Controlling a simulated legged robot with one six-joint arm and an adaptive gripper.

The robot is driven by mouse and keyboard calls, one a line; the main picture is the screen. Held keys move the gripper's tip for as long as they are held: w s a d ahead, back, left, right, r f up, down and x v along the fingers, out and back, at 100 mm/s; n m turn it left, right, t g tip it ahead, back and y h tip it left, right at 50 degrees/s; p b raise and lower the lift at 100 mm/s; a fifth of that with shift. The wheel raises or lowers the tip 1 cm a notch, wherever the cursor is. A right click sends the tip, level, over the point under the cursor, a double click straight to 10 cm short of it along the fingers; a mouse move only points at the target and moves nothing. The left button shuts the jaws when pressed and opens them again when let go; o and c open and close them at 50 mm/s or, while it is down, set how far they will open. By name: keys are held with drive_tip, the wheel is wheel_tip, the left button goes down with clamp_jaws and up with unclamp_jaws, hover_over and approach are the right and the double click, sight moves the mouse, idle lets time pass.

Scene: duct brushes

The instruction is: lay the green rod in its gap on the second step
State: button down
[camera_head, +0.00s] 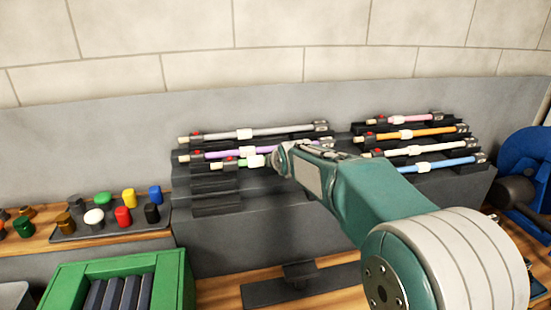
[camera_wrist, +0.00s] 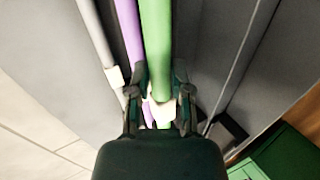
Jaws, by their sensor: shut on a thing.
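The green rod (camera_head: 230,163) is at the left stepped rack (camera_head: 215,205), in front of the purple rod (camera_head: 215,154). My gripper (camera_head: 277,160) is shut on it at its white collar (camera_head: 256,161). In the wrist view my gripper (camera_wrist: 160,95) grips the green rod (camera_wrist: 156,40), which runs roughly parallel beside the purple rod (camera_wrist: 130,30) and looks nearer to the camera. I cannot tell whether the green rod touches the step. My arm hides its right end in the head view.
A grey rod (camera_head: 265,132) lies on the rack's top step. To the right lie a pink rod (camera_head: 405,120), orange rod (camera_head: 420,133), cream rod (camera_head: 425,150) and blue rod (camera_head: 445,163). A tray of coloured knobs (camera_head: 110,229) and a green crate (camera_head: 70,270) stand left.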

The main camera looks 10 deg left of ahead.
drive_tip(key=shift+a+f, duration=0.2)
drive_tip(key=shift+d+f, duration=0.1)
idle(0.8)
drive_tip(key=shift+f, duration=1.05)
idle(0.3)
drive_tip(key=shift+c, duration=2.3)
unclamp_jaws()
drive_tip(key=shift+s, duration=0.1)
